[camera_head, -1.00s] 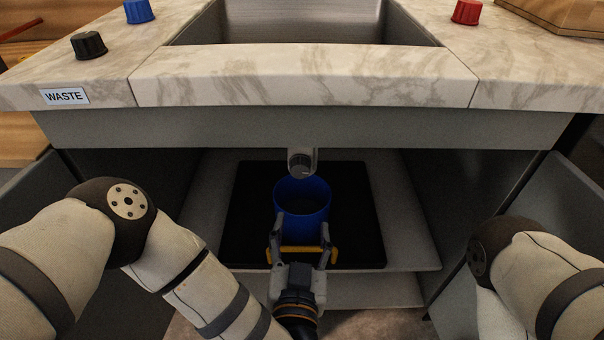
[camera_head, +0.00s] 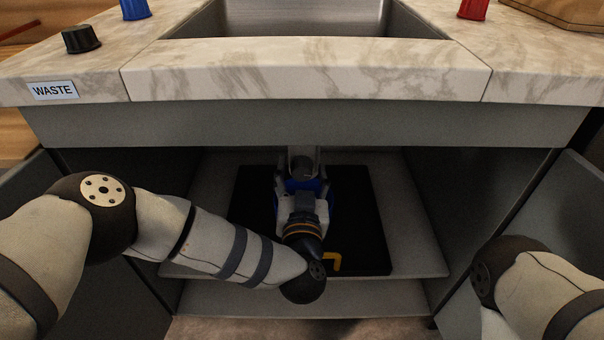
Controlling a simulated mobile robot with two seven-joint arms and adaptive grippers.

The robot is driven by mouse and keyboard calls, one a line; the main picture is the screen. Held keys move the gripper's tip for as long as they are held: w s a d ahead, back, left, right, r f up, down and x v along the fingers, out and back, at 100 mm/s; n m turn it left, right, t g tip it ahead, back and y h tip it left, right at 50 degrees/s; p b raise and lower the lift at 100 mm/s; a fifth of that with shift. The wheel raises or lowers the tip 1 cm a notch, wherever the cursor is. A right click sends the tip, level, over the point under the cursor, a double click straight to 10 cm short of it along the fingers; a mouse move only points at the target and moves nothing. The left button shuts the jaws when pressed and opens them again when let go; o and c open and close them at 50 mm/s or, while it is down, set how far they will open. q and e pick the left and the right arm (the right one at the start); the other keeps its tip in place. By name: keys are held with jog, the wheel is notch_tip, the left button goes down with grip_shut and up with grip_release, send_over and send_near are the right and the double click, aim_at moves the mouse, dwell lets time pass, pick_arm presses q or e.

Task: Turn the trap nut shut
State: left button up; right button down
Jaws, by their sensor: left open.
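The grey trap fitting (camera_head: 302,160) hangs under the sink in the middle of the cabinet. Its nut is at the lower end, and I cannot make out how tight it is. My left gripper (camera_head: 303,184) is open at the lower end of the trap, its fingers pointing into the cabinet. I cannot tell whether they touch the nut. A blue bucket (camera_head: 292,185) stands below the trap, mostly hidden by the gripper. My right gripper is not in view; only its arm shows at the lower right.
The bucket stands on a black mat (camera_head: 368,230) on the cabinet shelf (camera_head: 425,255). A yellow handle-like piece (camera_head: 334,260) shows at the mat's front. Open doors flank the cabinet. The countertop (camera_head: 310,70) overhangs above. The right half of the cabinet has free room.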

pick_arm(q)
jog(key=c, duration=1.1)
jog(key=shift+c, duration=0.2)
jog(key=shift+n, duration=0.3)
jog(key=n+p, duration=0.1)
jog(key=n, duration=0.2)
jog(key=shift+a+n, duration=0.1)
jog(key=shift+n, duration=0.3)
jog(key=n, duration=0.4)
jog(key=shift+a+f+n, duration=0.1)
jog(key=shift+n, duration=0.2)
jog(key=n, duration=0.5)
jog(key=shift+f, duration=0.15)
jog(key=shift+n+b, duration=0.55)
jog(key=shift+n, duration=1.95)
